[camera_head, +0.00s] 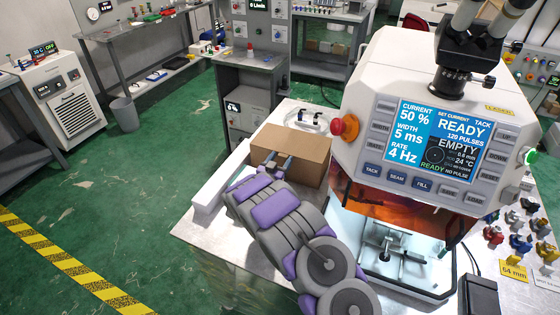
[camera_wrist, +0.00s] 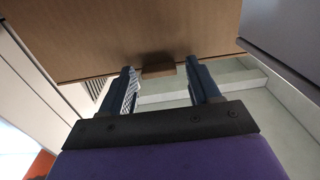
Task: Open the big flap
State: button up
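A brown panel, which looks like the big flap (camera_head: 304,143), shows in the head view as part of a boxy brown shape left of the white machine. In the wrist view the brown panel (camera_wrist: 110,35) fills the upper middle, with a small brown tab (camera_wrist: 158,71) at its lower edge. My gripper (camera_head: 276,160) is at the near side of the brown shape. In the wrist view my gripper (camera_wrist: 160,80) is open, with its two fingers on either side of the tab and a gap visible at each side. I cannot tell whether the fingers touch the panel.
The white machine (camera_head: 370,75) with a screen and a red knob (camera_head: 345,127) stands close on the right. Its lit chamber (camera_head: 410,262) holds a fixture. Small coloured parts (camera_head: 519,244) lie at the far right. The green floor (camera_head: 150,180) at left is clear.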

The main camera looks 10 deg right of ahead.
grip_shut()
dwell(0.3)
jog(key=shift+r, duration=0.1)
